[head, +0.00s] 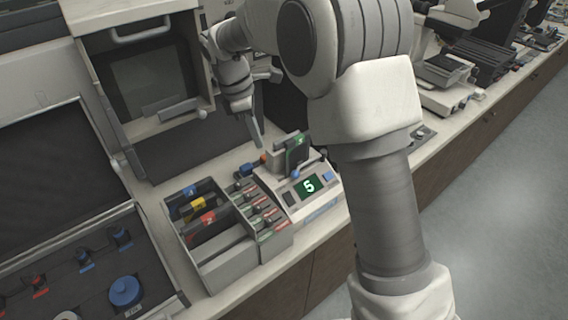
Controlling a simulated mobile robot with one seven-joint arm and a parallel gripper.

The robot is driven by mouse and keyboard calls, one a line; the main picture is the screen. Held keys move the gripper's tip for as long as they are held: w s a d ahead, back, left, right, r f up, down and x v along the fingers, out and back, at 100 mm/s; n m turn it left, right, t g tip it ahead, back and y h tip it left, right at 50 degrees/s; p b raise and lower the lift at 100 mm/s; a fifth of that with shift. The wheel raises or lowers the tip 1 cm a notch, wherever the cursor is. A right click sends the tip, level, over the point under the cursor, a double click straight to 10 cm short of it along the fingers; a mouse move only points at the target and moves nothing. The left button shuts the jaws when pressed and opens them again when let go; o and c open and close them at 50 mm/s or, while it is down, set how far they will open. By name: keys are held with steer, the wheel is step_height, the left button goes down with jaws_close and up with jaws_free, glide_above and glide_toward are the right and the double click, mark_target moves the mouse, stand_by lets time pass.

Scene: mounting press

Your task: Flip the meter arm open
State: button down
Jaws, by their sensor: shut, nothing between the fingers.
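The meter (322,208) is a pale box on the counter with a green display reading 5 and a blue button. An upright dark and grey part with a green mark (297,150), seemingly the meter arm, stands at its back. A small blue knob (295,174) shows in front of that part. Whether the arm is latched cannot be told. My gripper (258,142) is shut and empty, pointing down, left of and slightly above the upright part in the picture. It appears apart from the meter. My own arm crosses in front and hides what is behind.
A sorting tray (221,262) with blue, yellow and red items and a rack of several small pieces stands left of the meter. An open-fronted press cabinet (89,70) is behind. A dark panel with a blue knob (125,291) lies front left. Microscopes stand at the right.

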steer(key=shift+f, duration=0.1)
steer(key=x, duration=1)
steer(key=shift+d, duration=0.2)
steer(key=d, duration=0.2)
steer(key=shift+d+f, duration=0.1)
steer(key=shift+d, duration=0.2)
steer(key=shift+d+f, duration=0.15)
steer(key=shift+d, duration=0.35)
steer(key=shift+s, duration=0.1)
steer(key=shift+s+d+n, duration=0.3)
steer(key=shift+s+n, duration=0.05)
steer(key=shift+n, duration=0.05)
